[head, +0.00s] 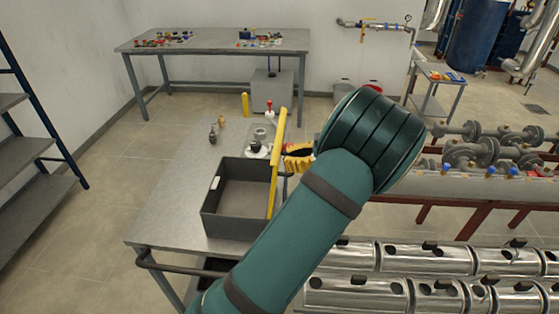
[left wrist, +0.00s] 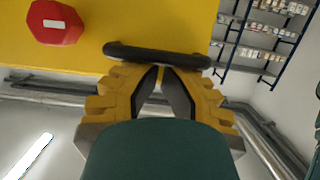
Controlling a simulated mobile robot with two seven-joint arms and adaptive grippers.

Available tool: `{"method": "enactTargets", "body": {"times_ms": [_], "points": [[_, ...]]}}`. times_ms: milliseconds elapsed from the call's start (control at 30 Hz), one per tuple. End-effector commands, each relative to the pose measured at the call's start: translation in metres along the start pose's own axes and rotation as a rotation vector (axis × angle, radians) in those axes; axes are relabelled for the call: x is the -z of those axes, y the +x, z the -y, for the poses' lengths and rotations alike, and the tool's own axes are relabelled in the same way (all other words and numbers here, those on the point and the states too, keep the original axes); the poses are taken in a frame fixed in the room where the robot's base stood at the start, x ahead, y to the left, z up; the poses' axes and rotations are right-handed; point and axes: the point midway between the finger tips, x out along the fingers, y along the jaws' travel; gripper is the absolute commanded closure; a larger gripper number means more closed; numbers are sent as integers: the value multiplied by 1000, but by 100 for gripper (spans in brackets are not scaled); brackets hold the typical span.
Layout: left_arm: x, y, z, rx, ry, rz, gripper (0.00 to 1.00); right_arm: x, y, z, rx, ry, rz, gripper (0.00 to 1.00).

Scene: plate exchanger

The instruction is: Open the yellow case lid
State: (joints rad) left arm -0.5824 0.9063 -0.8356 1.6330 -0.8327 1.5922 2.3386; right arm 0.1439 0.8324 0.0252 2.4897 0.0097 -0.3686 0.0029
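The grey case (head: 235,223) sits on the metal table, and I can see into its box. Its yellow lid (head: 277,165) stands up steeply along the right side, seen nearly edge-on. In the left wrist view the lid (left wrist: 130,18) fills the top left, with a black handle (left wrist: 157,56) along its edge and a red eight-sided piece (left wrist: 54,22). My left gripper (head: 290,157) is just right of the lid. In the left wrist view its fingertips (left wrist: 161,70) come together at the handle, with nothing clearly held between them. My right gripper is out of view.
Small parts and a yellow post (head: 245,104) stand on the table behind the case. The table top (head: 180,180) left of the case is bare. Pipework with valves (head: 470,155) and shiny cylinders (head: 420,257) lie to the right. A blue shelf rack (head: 30,140) stands at the left.

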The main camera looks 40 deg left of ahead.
Motion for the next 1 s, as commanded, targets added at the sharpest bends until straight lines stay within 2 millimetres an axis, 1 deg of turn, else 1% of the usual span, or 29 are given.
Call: {"method": "enactTargets", "body": {"times_ms": [100,300,1000], "points": [[-5,-4,0,-1,0,0,100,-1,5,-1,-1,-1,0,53],[-7,-9,0,-1,0,1,100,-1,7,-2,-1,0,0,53],[-6,-10,-2,0,0,2,100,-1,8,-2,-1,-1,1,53]]}}
